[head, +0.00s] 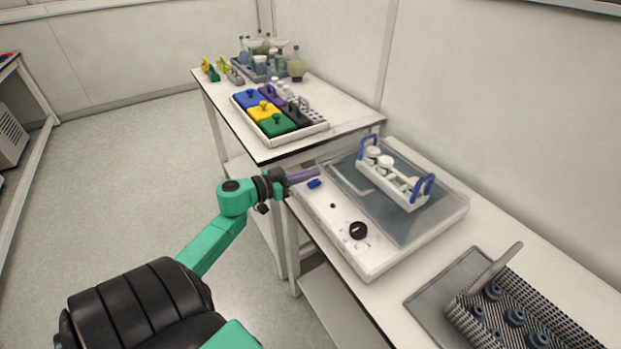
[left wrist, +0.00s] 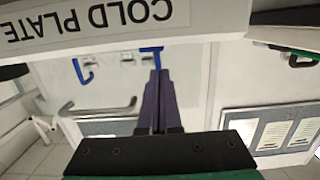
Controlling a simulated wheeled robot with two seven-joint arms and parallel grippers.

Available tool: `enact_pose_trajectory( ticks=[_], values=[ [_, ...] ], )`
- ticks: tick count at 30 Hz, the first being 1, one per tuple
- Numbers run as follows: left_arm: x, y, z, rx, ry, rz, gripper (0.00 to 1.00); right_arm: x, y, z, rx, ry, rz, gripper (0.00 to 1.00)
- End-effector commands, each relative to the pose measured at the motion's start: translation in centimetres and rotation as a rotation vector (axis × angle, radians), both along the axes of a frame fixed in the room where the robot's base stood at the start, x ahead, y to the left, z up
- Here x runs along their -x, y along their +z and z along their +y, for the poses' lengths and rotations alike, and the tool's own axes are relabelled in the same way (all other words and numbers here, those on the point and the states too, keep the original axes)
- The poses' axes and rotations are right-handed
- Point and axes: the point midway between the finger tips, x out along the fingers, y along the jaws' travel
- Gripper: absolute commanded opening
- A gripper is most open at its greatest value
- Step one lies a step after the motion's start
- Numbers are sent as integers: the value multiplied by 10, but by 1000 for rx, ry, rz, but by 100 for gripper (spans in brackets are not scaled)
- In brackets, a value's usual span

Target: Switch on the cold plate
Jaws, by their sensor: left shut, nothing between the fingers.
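The cold plate (head: 352,262) is a white box with a grey top on the bench at the right. Its front panel has a blue rocker switch (head: 314,184), a small dark dot and a black knob (head: 358,230). In the left wrist view its label strip (left wrist: 90,20) reads COLD PLATE upside down. My left gripper (head: 318,172) has purple fingers, shut and empty, close by the blue switch at the panel's far end. I cannot tell whether they touch it. The fingers also show in the left wrist view (left wrist: 158,76). My right gripper is not in view.
A white rack (head: 393,184) with blue handles and white-capped vessels stands on the grey top. Behind, another table bears a tray (head: 318,128) of coloured lidded blocks, and glassware. A dark mesh basket (head: 462,310) is at the lower right. Open floor lies left.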

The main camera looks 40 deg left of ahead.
Motion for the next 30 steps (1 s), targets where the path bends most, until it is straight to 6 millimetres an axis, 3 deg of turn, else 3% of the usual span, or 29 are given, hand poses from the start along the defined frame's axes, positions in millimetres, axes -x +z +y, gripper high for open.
enact_pose_trajectory(
  ticks=[4, 15, 17, 23, 24, 30],
  values=[
    [-2, -15, 0, 2, 1, -3, 0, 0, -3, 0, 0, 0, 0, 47],
    [-2, -15, 0, -2, -1, -1, 0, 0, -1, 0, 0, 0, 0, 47],
    [-3, -13, -1, -4, -1, 10, 0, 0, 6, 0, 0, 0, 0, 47],
    [-6, -8, -2, -34, -2, 107, 0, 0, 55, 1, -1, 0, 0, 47],
    [-6, -21, -2, -31, -2, 99, 0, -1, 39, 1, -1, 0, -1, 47],
    [-6, -20, -2, -30, -1, 97, 0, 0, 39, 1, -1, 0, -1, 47]
  ],
)
